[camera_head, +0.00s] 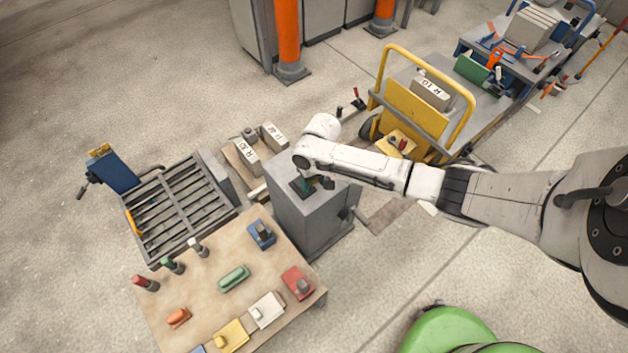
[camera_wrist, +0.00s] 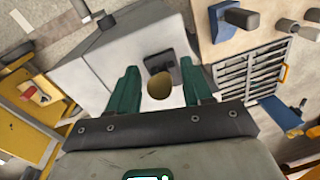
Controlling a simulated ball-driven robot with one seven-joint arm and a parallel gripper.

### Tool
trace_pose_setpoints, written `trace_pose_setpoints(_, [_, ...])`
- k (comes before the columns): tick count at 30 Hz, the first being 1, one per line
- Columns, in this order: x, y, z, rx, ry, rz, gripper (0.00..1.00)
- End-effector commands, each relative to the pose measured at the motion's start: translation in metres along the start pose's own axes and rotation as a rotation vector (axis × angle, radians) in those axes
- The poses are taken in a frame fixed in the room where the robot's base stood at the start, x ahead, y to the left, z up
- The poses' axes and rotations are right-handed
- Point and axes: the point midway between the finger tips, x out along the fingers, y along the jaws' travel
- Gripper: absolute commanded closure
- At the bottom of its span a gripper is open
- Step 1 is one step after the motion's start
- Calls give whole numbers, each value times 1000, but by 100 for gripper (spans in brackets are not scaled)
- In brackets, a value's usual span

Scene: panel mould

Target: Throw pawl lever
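A grey box-shaped cabinet (camera_head: 298,222) stands in the middle of the head view, and it also shows in the wrist view (camera_wrist: 100,58). On its top is a dark base plate (camera_wrist: 162,62) with a tan round knob (camera_wrist: 159,89), which looks like the pawl lever seen end-on. My gripper (camera_wrist: 158,84) is above the cabinet top with its two green fingers apart, one on each side of the knob. I see no contact between fingers and knob. In the head view my gripper (camera_head: 305,184) and wrist hide most of the lever.
A wooden table (camera_head: 205,275) with coloured blocks and knobbed pegs stands in front of the cabinet. A slatted grey rack (camera_head: 180,208) is at left. A yellow-railed cart (camera_head: 412,108) stands behind at right. A small dark handle (camera_head: 350,212) juts from the cabinet's right side.

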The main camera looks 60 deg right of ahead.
Motion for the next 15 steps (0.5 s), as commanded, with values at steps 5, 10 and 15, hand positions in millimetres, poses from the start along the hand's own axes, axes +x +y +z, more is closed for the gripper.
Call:
trace_pose_setpoints(5, [0,0,0,0,0,0,68])
trace_pose_setpoints(10, [0,0,0,0,0,0,84])
trace_pose_setpoints(15, [0,0,0,0,0,0,100])
